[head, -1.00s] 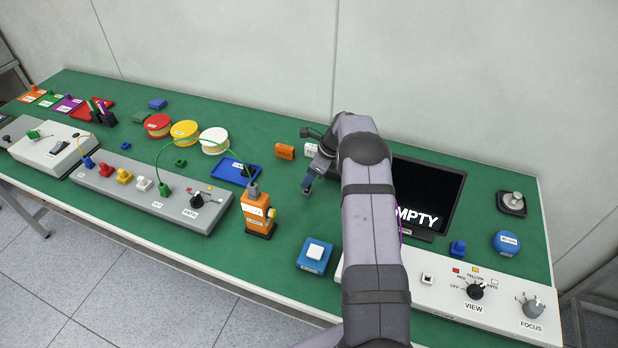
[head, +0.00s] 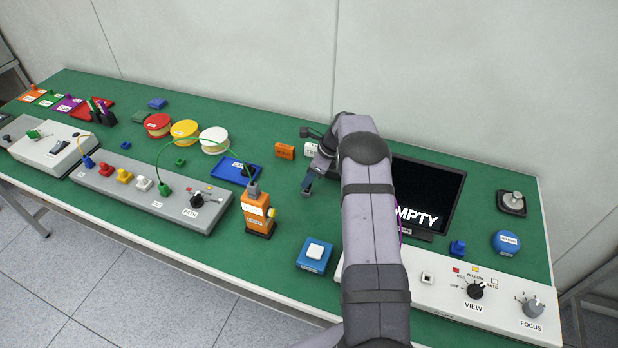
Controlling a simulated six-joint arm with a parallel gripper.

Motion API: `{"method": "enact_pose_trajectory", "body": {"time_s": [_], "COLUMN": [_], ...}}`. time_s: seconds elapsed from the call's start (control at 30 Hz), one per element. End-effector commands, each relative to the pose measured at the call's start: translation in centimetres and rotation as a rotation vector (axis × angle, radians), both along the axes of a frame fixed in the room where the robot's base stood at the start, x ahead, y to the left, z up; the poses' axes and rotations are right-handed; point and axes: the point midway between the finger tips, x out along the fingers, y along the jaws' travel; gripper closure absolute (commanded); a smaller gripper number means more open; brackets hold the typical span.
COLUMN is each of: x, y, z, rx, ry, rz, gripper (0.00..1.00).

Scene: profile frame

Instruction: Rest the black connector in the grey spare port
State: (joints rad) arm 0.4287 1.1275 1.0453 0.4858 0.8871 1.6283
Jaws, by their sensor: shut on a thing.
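My gripper (head: 307,188) is in the middle of the bench, left of my forearm, low over the green mat. Its jaws are shut on a small dark piece, mostly hidden by the fingers. I cannot tell for sure that it is the black connector. I cannot make out a grey spare port with certainty. The long grey strip (head: 125,192) at left carries red, yellow, white and green connectors and a black knob. A green cable (head: 205,142) arches from its green connector (head: 164,188) to the top of an orange tester (head: 257,214).
A blue block with a white button (head: 315,252) is in front of my gripper, and a blue tray (head: 234,172) is to its left. Orange (head: 285,151) and white blocks stand behind. A monitor (head: 430,190) and white control panel (head: 450,293) are at right, partly behind my arm.

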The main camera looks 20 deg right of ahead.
Motion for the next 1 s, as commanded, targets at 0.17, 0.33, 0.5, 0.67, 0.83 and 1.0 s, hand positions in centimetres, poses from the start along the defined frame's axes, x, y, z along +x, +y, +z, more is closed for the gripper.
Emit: {"method": "enact_pose_trajectory", "body": {"time_s": [0.17, 0.33, 0.5, 0.67, 0.83, 1.0], "x": [0.0, 0.0, 0.0, 0.0, 0.0, 0.0], "y": [0.0, 0.0, 0.0, 0.0, 0.0, 0.0], "z": [-0.4, -0.7, -1.0, -1.3, -1.3, -1.3], "rx": [0.000, 0.000, -0.001, -0.001, -0.001, -0.001], "ry": [0.000, 0.000, -0.001, -0.001, -0.001, -0.001], "rz": [0.000, 0.000, 0.000, 0.000, 0.000, 0.000], "gripper": [1.00, 1.00, 1.00, 1.00, 1.00, 1.00]}}
